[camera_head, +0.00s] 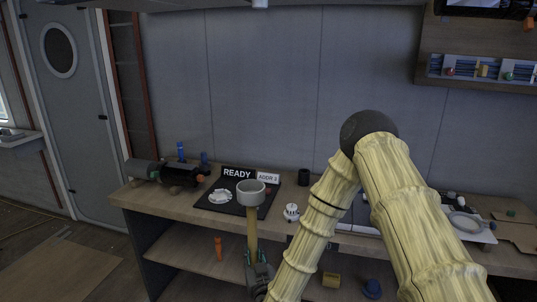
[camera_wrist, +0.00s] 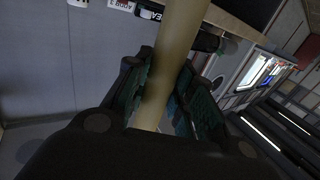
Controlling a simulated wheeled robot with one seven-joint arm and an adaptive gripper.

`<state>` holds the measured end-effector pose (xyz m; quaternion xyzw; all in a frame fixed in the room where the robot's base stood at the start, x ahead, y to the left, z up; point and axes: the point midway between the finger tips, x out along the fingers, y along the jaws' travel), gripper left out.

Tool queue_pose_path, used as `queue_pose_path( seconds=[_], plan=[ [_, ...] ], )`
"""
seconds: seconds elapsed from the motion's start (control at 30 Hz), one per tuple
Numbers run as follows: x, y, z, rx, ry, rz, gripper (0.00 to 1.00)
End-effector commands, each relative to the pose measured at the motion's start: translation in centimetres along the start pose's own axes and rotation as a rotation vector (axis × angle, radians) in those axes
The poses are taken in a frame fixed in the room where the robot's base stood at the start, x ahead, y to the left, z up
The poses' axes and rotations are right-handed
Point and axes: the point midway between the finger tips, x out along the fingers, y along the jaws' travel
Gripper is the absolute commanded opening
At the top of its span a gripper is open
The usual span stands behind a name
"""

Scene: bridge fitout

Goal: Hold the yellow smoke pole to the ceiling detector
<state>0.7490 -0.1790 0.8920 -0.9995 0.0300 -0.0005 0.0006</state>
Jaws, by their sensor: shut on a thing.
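The yellow smoke pole (camera_head: 252,232) stands roughly upright in front of the bench in the head view, with a pale grey cup (camera_head: 251,192) on its top end. My gripper (camera_head: 259,270) is shut around the pole's lower part. In the wrist view the pole (camera_wrist: 172,70) runs up between the gripper's fingers (camera_wrist: 160,95), which close on it from both sides. A white round detector-like piece (camera_head: 292,211) sits on the bench to the right of the cup. The ceiling detector cannot be made out in either view.
An orange item (camera_head: 218,248) is on the lower shelf. A wall cabinet (camera_head: 425,60) hangs at upper right. Floor at left is clear.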

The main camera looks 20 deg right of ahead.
Motion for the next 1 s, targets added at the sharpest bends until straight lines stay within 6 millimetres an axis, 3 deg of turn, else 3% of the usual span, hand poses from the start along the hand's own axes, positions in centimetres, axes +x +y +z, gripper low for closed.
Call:
queue_pose_path(
  seconds=[0.03,0.5,0.8,1.0],
  plan=[
    [1.6,0.3,-2.8,0.005,0.005,0.012,0.0],
    [12.7,2.8,-20.4,0.004,0.004,0.037,0.0],
    [17.5,5.7,-32.1,0.003,0.003,0.026,0.0],
    [19.1,7.2,-37.1,0.001,0.001,0.015,0.0]
  ],
)
